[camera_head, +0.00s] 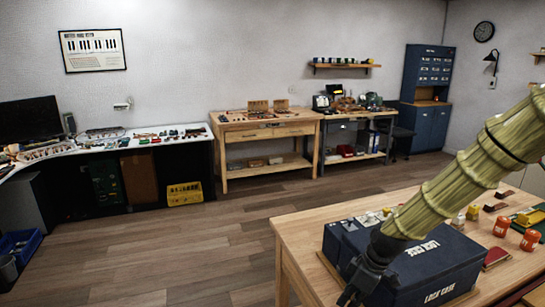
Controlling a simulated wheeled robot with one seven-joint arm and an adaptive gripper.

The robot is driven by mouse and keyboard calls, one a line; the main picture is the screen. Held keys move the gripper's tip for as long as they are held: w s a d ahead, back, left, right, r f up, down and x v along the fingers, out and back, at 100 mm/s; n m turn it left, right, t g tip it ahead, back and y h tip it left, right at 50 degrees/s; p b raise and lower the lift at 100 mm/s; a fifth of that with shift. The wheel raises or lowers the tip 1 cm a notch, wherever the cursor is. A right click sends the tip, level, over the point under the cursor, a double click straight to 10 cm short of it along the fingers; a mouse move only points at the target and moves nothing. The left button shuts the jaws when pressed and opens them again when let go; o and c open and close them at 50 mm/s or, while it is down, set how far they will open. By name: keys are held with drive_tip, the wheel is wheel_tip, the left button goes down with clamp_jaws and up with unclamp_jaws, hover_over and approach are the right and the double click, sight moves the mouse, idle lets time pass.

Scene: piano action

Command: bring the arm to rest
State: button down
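My arm comes in from the right side of the head view in a pale green segmented sleeve and slopes down to the left. My gripper (357,290) is dark and hangs at the lower end of the arm, in front of the dark blue lock case (440,262) on the near table. Its fingertips run close to the bottom edge of the picture. I cannot tell whether the fingers are open or shut, or whether it touches the case. The arm hides part of the case and of the table behind it.
The near wooden table (297,232) carries orange jars (501,226) and small parts right of the case. Clear wood floor (190,245) lies left of it. A wooden workbench (265,133), a yellow crate (185,194) and a blue cabinet (431,125) stand further back.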

drive_tip(key=s+a+f+m+h, duration=0.1)
drive_tip(key=s+f+m, duration=0.2)
drive_tip(key=s+f, duration=0.55)
drive_tip(key=s+f+m, duration=0.3)
drive_tip(key=s+f, duration=0.3)
drive_tip(key=f, duration=0.5)
drive_tip(key=s+d+f+m+h, duration=0.1)
drive_tip(key=s+f+m, duration=0.2)
drive_tip(key=s, duration=0.7)
drive_tip(key=s+d+f+m+h, duration=0.1)
drive_tip(key=s+d+f+m, duration=0.1)
drive_tip(key=s+f, duration=0.4)
drive_tip(key=s+m, duration=0.1)
drive_tip(key=s, duration=0.3)
drive_tip(key=shift+s+d+f+m+h, duration=0.2)
drive_tip(key=shift+f+m+h, duration=0.1)
